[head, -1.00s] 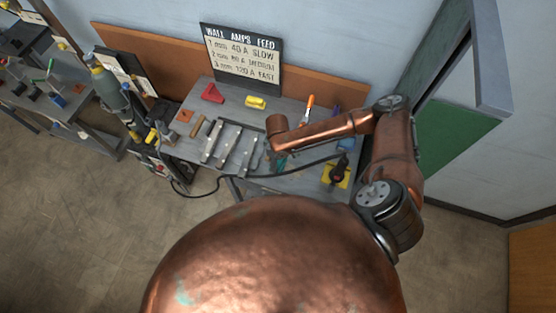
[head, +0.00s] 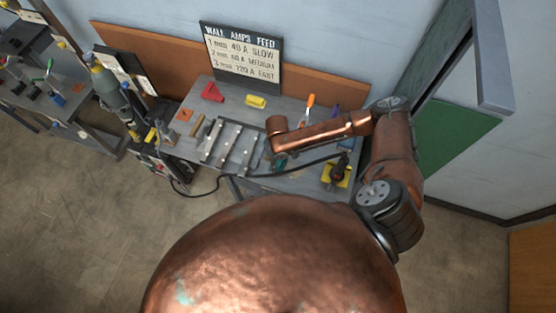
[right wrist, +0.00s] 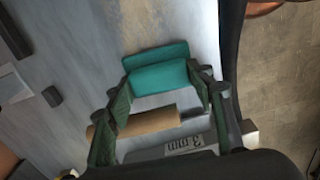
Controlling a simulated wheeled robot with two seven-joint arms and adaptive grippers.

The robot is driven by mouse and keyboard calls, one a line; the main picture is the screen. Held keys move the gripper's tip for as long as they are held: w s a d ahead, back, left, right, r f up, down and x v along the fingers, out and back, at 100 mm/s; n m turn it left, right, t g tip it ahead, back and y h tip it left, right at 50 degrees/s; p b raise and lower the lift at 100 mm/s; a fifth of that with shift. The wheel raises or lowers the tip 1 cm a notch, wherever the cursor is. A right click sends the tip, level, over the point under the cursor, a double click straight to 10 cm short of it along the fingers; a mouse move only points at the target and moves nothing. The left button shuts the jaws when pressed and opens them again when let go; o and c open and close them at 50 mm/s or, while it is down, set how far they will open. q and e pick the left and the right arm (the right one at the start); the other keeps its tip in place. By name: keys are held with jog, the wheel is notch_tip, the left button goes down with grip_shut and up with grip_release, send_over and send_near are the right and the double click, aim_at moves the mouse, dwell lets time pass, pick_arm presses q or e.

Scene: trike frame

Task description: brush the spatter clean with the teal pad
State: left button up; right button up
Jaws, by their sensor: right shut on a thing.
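The teal pad (right wrist: 158,78) sits between the green-edged fingers of my right gripper (right wrist: 160,70) in the right wrist view, and the gripper is shut on it. In the head view the right gripper (head: 279,156) is low over the bench, at the right of the metal plates (head: 236,143), and its copper wrist hides part of it. A plate marked "3 mm" (right wrist: 190,145) lies beneath the fingers in the wrist view. I cannot make out any spatter. Whether the pad touches a surface cannot be told. My left gripper is not in view.
The grey bench (head: 200,165) also holds a red block (head: 212,92), a yellow block (head: 256,101), an orange-handled tool (head: 310,102) and a yellow item (head: 336,175) at the right. A dark cable (head: 215,187) hangs at the front. A sign (head: 241,58) stands behind.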

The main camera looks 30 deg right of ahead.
jog(key=shift+f, duration=0.35)
jog(key=shift+s, duration=0.1)
